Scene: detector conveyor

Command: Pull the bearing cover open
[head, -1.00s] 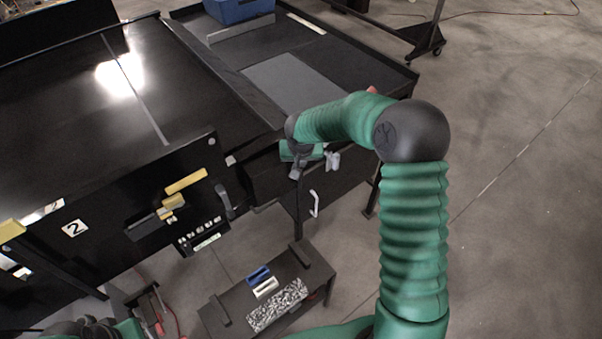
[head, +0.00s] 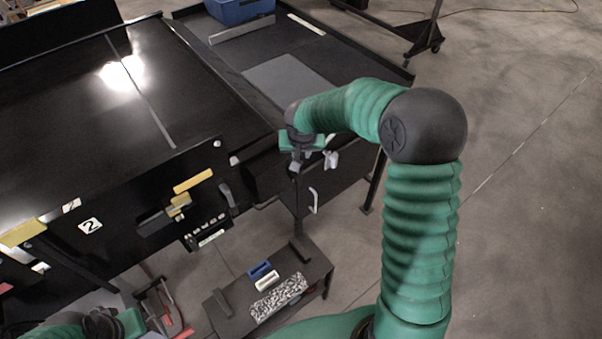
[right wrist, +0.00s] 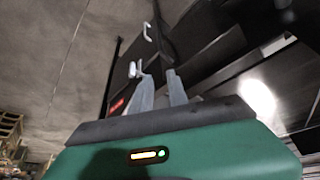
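A dark panel (head: 338,186) under the right end of the conveyor carries a white bar handle (head: 313,203); I cannot tell whether it is the bearing cover. A second pale handle-like part (head: 331,158) sits higher, just right of my right gripper (head: 296,172). In the right wrist view, the two grey fingers of my right gripper (right wrist: 161,88) stand apart with nothing visible between them. The pale part (right wrist: 134,70) shows beside the left finger, and the bar handle (right wrist: 148,32) lies beyond. My left gripper (head: 104,324) is partly visible at the lower left; its fingers are unclear.
The black conveyor (head: 70,90) fills the left, with a number 2 label (head: 90,226) and yellow parts (head: 193,181) on its front. A low bench (head: 225,318) holds blue, white and speckled blocks. A blue bin (head: 240,10) stands at the back. Floor at right is clear.

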